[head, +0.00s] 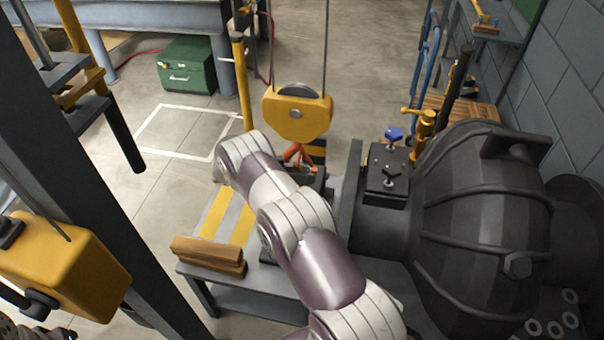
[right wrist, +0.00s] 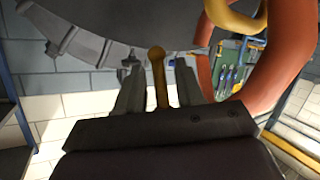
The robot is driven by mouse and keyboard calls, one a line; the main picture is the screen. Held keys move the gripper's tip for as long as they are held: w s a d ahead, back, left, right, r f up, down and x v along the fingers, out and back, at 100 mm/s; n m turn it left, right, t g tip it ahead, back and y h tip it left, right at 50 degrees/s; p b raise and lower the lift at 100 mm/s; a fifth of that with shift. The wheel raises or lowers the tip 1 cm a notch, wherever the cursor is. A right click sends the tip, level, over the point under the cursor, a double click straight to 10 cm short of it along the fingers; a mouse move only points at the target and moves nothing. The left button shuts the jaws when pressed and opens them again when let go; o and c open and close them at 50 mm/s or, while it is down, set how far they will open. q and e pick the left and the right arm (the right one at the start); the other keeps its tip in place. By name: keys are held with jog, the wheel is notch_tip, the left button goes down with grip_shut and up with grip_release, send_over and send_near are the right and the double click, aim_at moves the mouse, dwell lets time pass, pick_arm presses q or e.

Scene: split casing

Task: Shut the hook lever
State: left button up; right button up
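The yellow hook block (head: 297,114) hangs from cables in the middle of the head view. Its orange hook (head: 297,155) shows just below it, partly covered by my right arm. In the right wrist view the hook (right wrist: 288,65) is a large orange-red curve at the right. A brass-coloured lever (right wrist: 158,75) with a round knob stands upright in that view. My right gripper (right wrist: 160,72) has a finger on either side of the lever, with visible gaps, so it looks open around it. In the head view its fingers cannot be made out. My left gripper is not in view.
The large dark ribbed casing (head: 480,205) fills the right of the head view. Timber blocks (head: 208,255) lie on the striped bench. A yellow box (head: 65,265) is near the dark post at the left. A green case (head: 187,65) stands on open floor behind.

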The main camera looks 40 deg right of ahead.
jog(key=b+v, duration=0.3)
jog(key=v, duration=0.9)
jog(key=shift+a+r, duration=0.15)
jog(key=shift+a, duration=0.2)
